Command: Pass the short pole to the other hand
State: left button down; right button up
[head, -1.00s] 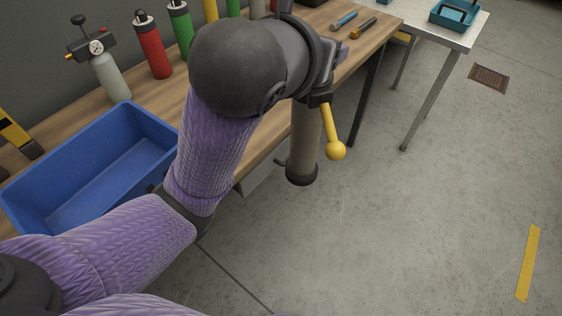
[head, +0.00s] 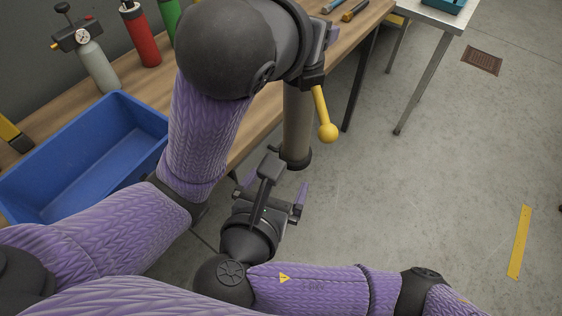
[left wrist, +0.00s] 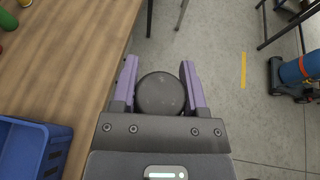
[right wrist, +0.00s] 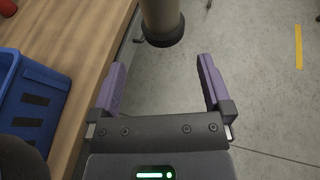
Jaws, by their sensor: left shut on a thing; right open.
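The short pole is a tan-grey cylinder (head: 297,120) with black end caps, hanging upright beside the bench in the head view. My left gripper (head: 318,62) is shut on its upper part, and my left arm hides the top. In the left wrist view the round black cap (left wrist: 160,93) sits between the fingers of that gripper (left wrist: 159,68). My right gripper (head: 273,188) is open and empty, just below and left of the pole's lower end. In the right wrist view the pole (right wrist: 160,15) stands beyond the open fingers (right wrist: 162,68), apart from them.
A yellow lever with a ball end (head: 327,132) sticks down beside the pole; its attachment is hidden. A blue bin (head: 110,100) stands on the wooden bench (head: 262,122), with a gauge-topped bottle (head: 98,68) and red cylinder (head: 140,38) behind.

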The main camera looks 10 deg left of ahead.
aim_at(290, 159)
jog(key=x, duration=1)
jog(key=shift+w+f, duration=0.1)
jog(key=shift+f, duration=0.1)
